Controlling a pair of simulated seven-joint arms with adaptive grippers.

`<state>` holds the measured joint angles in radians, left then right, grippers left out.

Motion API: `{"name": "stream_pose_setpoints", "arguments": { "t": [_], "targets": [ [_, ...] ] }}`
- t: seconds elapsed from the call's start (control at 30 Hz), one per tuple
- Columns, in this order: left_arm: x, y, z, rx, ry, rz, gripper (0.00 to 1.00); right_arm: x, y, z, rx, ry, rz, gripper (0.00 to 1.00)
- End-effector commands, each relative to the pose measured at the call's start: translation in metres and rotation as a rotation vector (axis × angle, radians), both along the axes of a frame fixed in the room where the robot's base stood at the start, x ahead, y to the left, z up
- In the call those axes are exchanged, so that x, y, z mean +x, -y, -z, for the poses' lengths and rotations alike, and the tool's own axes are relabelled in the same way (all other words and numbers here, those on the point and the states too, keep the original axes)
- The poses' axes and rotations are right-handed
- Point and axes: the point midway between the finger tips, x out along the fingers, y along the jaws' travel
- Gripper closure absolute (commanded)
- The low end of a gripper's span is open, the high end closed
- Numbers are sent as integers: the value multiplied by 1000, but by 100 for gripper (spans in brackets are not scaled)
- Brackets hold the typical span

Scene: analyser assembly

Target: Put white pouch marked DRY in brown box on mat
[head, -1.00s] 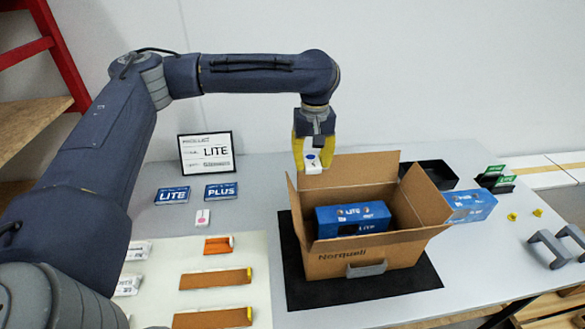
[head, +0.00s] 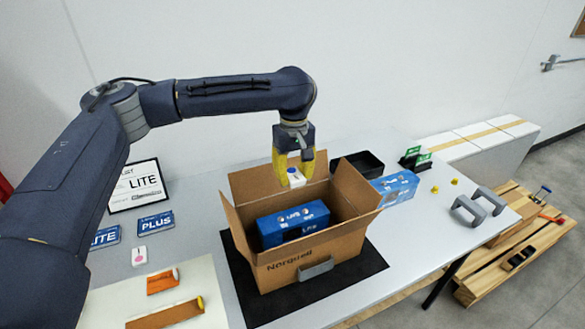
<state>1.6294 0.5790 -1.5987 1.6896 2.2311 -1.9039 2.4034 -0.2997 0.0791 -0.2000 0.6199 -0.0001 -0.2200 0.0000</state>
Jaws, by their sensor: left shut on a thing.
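The brown box (head: 312,258) stands open on the black mat (head: 345,285), its flaps spread. A blue carton marked LITE (head: 293,224) lies inside it. My left gripper (head: 293,172), with yellow fingers, is shut on a small white item (head: 297,178) with a blue dot, held over the back part of the box opening. I cannot read a DRY mark on it. My right gripper is not in view.
A second blue carton (head: 397,187) lies right of the box, near a black tray (head: 357,164). Grey brackets (head: 480,205) stand at the table's right. A PLUS card (head: 156,223) and a small white item with a pink mark (head: 139,256) lie left.

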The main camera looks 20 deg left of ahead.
Motion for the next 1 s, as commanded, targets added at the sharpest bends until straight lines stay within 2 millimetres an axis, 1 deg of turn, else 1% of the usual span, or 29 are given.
{"name": "stream_pose_setpoints", "arguments": {
  "t": [0.03, 0.1, 1.0],
  "targets": [
    [-1, 0, 7, 0, -4, 0, 81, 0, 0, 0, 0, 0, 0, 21],
    [-1, 0, 13, 0, -4, 0, 81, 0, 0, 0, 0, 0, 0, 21],
    [0, -1, 103, 0, -1, -2, 81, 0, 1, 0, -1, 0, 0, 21]
  ]
}}
